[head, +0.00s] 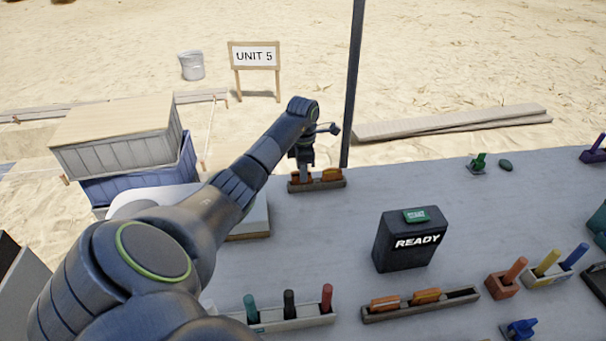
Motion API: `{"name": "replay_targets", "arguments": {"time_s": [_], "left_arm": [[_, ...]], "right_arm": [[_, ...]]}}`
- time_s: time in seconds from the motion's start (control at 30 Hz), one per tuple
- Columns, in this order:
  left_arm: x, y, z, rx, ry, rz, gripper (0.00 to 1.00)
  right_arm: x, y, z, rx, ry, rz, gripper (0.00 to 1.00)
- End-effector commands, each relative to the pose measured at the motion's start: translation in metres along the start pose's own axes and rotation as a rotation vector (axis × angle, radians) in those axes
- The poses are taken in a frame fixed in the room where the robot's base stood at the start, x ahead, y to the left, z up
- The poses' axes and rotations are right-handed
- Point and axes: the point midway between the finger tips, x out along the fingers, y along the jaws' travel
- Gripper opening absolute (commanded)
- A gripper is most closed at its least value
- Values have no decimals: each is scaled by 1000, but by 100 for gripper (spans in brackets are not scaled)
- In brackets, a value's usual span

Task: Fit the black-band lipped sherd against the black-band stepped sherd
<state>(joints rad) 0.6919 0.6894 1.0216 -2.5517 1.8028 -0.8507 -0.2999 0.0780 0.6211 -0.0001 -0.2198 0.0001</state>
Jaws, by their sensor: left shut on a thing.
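My left gripper (303,168) points down at the back edge of the table and is shut on an orange-brown sherd (301,180). That sherd is at the left part of a brown slotted rack (318,185). A second orange-brown sherd (331,174) stands in the rack just to its right. I cannot tell whether the two sherds touch. Their black bands, lip and step are too small to make out, and my gripper partly hides the left one. My right gripper is not in view.
A black READY box (405,245) with a green top button stands mid-table. A nearer rack (460,299) holds two orange-brown pieces. Left of it, another rack (290,324) holds coloured pegs. Crates (120,150) stand at the left. The grey table around the READY box is clear.

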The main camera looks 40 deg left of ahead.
Motion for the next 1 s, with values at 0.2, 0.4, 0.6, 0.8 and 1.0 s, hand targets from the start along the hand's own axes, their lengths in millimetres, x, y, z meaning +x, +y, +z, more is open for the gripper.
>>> {"name": "replay_targets", "arguments": {"time_s": [0.2,0.4,0.6,0.8,1.0], "left_arm": [[-1,0,0,0,0,1,0],[-20,1,0,0,-2,5,0],[-60,1,0,0,-2,5,0],[-94,0,0,0,-1,1,0],[-101,0,0,0,-1,1,0]], "right_arm": [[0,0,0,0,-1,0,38],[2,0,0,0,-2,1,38],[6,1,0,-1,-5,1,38],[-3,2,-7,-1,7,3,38],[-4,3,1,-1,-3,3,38]]}}
